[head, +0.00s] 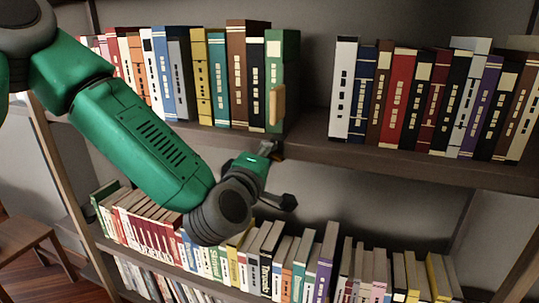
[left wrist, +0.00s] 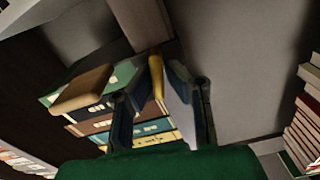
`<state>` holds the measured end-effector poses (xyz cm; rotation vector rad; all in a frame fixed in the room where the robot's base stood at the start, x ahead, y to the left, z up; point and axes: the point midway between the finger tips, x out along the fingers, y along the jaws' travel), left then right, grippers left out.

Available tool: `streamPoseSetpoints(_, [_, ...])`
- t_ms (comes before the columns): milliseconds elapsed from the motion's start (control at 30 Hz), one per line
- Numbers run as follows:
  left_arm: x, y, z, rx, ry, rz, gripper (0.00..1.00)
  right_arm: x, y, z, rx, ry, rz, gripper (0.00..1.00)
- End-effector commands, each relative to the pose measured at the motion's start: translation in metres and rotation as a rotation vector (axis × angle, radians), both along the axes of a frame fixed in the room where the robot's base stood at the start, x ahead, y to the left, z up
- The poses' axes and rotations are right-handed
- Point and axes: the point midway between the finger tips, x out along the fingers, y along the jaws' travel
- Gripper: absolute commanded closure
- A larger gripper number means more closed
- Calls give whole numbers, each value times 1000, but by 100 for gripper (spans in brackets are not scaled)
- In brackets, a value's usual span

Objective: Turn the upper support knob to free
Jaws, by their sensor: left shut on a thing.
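A tan, rounded wooden piece (head: 277,105) stands upright in front of the green book at the right end of the upper left book row. It also shows in the left wrist view (left wrist: 80,90), to the left of my fingers and apart from them. My left gripper (head: 271,150) is at the front edge of the upper shelf, just below the tan piece. In the left wrist view my left gripper (left wrist: 165,75) is shut on a thin yellow-tan piece (left wrist: 156,75). Most of that piece is hidden by the fingers, so I cannot tell whether it is a knob. My right gripper is not in view.
The upper shelf (head: 330,152) has a bare gap between the left books and the right row of books (head: 430,100). A lower row of books (head: 265,258) stands beneath my left gripper. A wooden stool or table (head: 30,240) is at the far left.

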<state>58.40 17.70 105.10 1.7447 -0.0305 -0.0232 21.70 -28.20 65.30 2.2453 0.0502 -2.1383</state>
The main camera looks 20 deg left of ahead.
Motion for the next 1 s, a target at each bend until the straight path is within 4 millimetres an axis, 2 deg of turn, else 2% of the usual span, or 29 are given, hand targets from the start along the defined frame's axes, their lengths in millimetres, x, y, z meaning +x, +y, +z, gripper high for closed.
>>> streamPoseSetpoints(33, [-3,-1,-8,5,20,-5,100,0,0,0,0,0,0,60])
streamPoseSetpoints(700, [-3,0,-9,6,22,-4,100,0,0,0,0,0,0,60])
streamPoseSetpoints(733, [-3,0,-9,6,22,-4,82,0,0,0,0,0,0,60])
streamPoseSetpoints(767, [-3,0,-9,6,22,-3,71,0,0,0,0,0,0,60])
streamPoseSetpoints(1000, [-1,0,-5,3,11,-2,71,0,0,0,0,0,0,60])
